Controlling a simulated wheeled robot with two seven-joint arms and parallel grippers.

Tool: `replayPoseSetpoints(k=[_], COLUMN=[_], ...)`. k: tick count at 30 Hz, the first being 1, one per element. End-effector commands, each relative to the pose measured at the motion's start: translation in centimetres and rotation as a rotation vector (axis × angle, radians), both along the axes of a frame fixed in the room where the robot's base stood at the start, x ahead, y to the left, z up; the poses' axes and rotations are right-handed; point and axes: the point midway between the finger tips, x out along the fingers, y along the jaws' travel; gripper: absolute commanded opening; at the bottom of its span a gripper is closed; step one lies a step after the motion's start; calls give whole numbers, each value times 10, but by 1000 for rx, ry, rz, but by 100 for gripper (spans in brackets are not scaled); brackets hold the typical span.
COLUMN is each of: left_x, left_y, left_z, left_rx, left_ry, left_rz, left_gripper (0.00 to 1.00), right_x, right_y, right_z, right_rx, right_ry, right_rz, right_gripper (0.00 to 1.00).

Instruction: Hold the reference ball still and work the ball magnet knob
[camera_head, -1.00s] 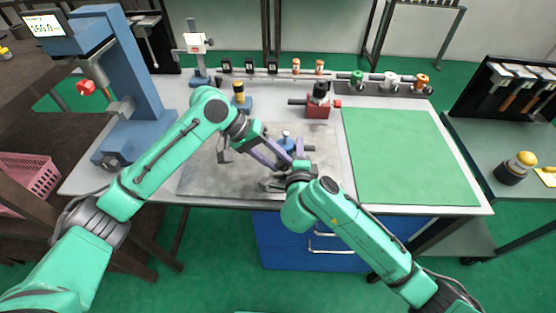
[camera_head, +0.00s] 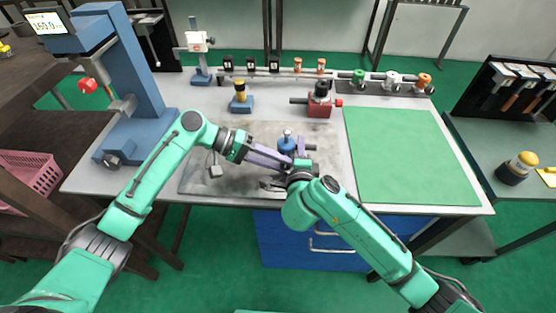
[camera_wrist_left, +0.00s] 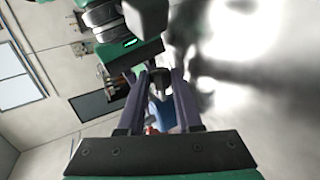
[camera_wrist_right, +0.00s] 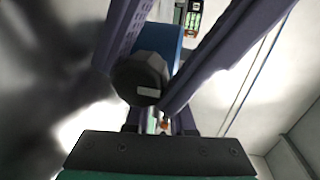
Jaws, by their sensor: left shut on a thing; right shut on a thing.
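The reference ball (camera_head: 287,146) is a blue body with a small silvery top, upright on the grey plate (camera_head: 215,165). My left gripper (camera_head: 287,162) reaches it from the left and is shut on its blue body, which shows between the fingers in the left wrist view (camera_wrist_left: 158,112). The contact itself is partly hidden. The ball magnet knob (camera_wrist_right: 140,78) is dark with a white mark and sits between my right fingers in the right wrist view. My right gripper (camera_head: 303,163) is shut on it, close to the left fingertips, and hides much of it in the head view.
A blue block with a yellow top (camera_head: 240,102) and a red block (camera_head: 319,105) stand behind. A blue column stand (camera_head: 140,75) is at the left. The green mat (camera_head: 405,155) at right is clear. Both arms are crowded together over the plate's front.

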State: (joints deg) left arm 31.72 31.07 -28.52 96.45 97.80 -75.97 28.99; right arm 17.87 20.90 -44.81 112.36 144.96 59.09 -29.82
Motion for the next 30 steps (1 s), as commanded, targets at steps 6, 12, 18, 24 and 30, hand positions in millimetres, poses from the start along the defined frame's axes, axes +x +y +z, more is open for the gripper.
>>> replayPoseSetpoints(k=[6,12,18,24,30], left_x=[0,0,1,2,3], left_y=[0,0,7,50,93], left_z=[1,0,4,25,47], left_rx=[2,3,4,6,5], left_ry=[-3,-2,-2,-4,-4], left_rz=[-1,-1,1,3,1], left_gripper=[47,47,47,47,47], right_x=[-1,-1,-1,-1,-1], right_y=[0,0,0,0,0], right_z=[-3,-3,-3,-3,-3], right_rx=[-1,-1,-1,-1,-1], right_ry=[6,6,6,6,6], right_rz=[0,0,0,-1,-1], right_gripper=[0,0,0,0,0])
